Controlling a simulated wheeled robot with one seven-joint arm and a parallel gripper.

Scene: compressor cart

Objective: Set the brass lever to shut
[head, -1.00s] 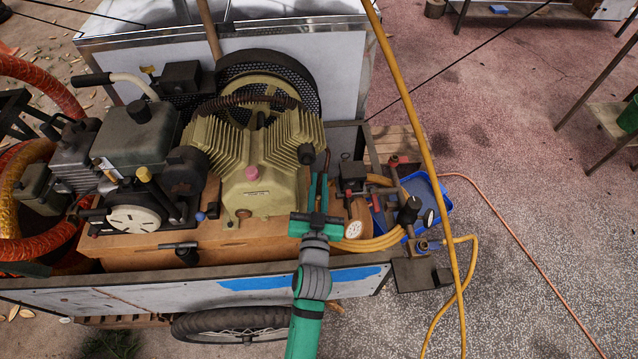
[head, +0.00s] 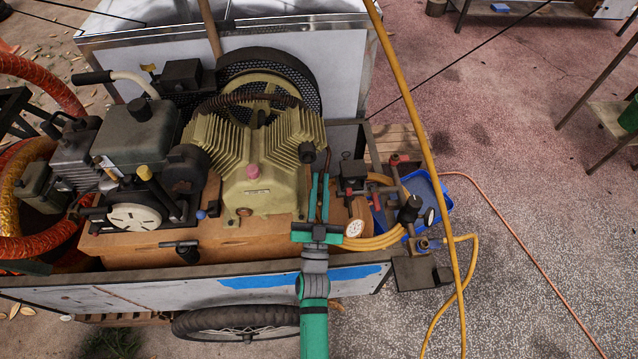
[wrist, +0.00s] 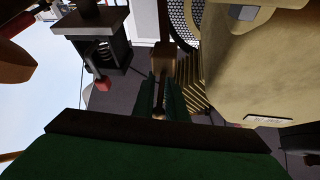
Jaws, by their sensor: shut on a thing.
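My gripper (head: 320,182) reaches in over the cart's near side, to the right of the cream compressor block (head: 258,185). In the wrist view its green fingers (wrist: 162,84) are shut on the brass lever (wrist: 160,92), a narrow brownish bar with a wider block at its far end. In the head view the lever is mostly hidden between and behind the fingers. Its exact angle and any shut marking cannot be made out.
A pressure gauge (head: 354,228) and yellow hose coils (head: 378,241) sit close to the right of my gripper. A blue tray (head: 438,190) lies beyond them. A yellow hose (head: 428,150) hangs across the right side. Open floor (head: 540,250) lies at the right.

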